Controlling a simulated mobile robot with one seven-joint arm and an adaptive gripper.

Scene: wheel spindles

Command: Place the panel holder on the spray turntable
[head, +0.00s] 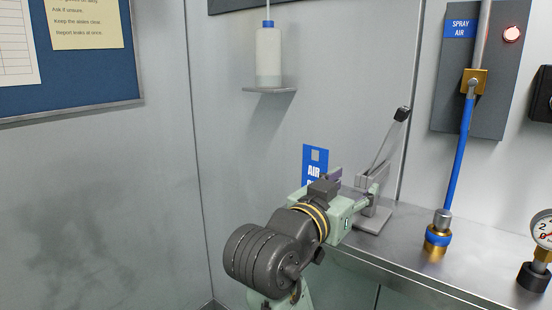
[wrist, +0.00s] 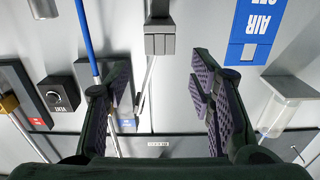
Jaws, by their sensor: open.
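My gripper (head: 352,188) is open, in front of the bench at the wall. In the wrist view, which is upside down, its two padded fingers (wrist: 160,92) stand wide apart with nothing held. A grey bracket (wrist: 159,40) with a thin lever shows between the fingers in that view; I cannot tell how far beyond them it is. In the head view the lever (head: 388,140), with a black knob, rises from a grey stand (head: 372,218) just right of my gripper. I cannot make out a panel holder or a spray turntable in either view.
A blue hose (head: 460,150) drops from the spray air panel (head: 490,70) to a brass fitting (head: 437,238) on the metal bench (head: 470,260). A gauge (head: 541,235) stands at the right. A bottle (head: 268,55) sits on a small wall shelf (head: 268,91). The left wall is clear below the board.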

